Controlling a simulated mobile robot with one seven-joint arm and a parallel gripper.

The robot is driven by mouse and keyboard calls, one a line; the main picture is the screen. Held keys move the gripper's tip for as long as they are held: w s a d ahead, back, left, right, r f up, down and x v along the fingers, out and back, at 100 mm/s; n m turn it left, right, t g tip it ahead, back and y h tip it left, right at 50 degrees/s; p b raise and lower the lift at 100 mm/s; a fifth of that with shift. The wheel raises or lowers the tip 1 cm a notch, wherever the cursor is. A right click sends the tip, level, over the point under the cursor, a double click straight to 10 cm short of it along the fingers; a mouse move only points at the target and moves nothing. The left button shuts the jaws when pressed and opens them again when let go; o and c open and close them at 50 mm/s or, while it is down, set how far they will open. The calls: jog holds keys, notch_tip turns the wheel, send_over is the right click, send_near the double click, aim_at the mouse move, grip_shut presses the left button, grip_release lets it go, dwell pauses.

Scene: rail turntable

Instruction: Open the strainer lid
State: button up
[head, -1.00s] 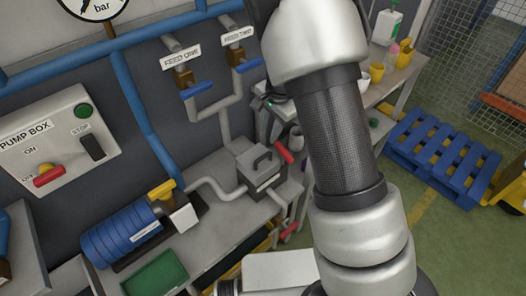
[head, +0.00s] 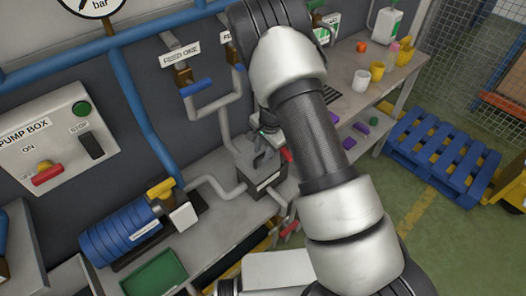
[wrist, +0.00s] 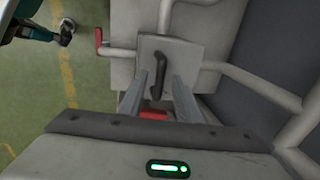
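The strainer is a grey box (head: 262,177) on the bench with pipes running into it. Its flat lid (wrist: 185,50) lies closed on top and carries a dark bar handle (wrist: 157,74). My gripper (wrist: 159,77) is open. In the wrist view its two fingers are on either side of the handle, with gaps on both sides; I cannot tell whether they reach down to its height. In the head view my arm comes down over the strainer and partly hides the lid and handle.
A red lever (head: 287,155) is beside the strainer, and another red lever (wrist: 98,38) is on a pipe nearby. Pipes and the wall are close by. A blue pump (head: 120,232) and green tray (head: 155,273) are to the left. Cups stand on the right bench.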

jog(key=shift+c, duration=0.3)
grip_shut()
jog(key=shift+w+a+r+p, duration=0.3)
jog(key=shift+w+a+r, duration=0.05)
jog(key=shift+w+r, duration=0.2)
jog(key=w+a+r, duration=0.1)
jog(key=w+a, duration=0.1)
jog(key=w, duration=0.1)
jog(key=shift+a+r, duration=0.15)
jog(key=shift+r, duration=0.25)
jog(key=w+a+b, duration=0.3)
jog(key=w+a, duration=0.2)
jog(key=w, duration=0.3)
jog(key=shift+a, duration=0.35)
jog(key=shift+r, duration=0.1)
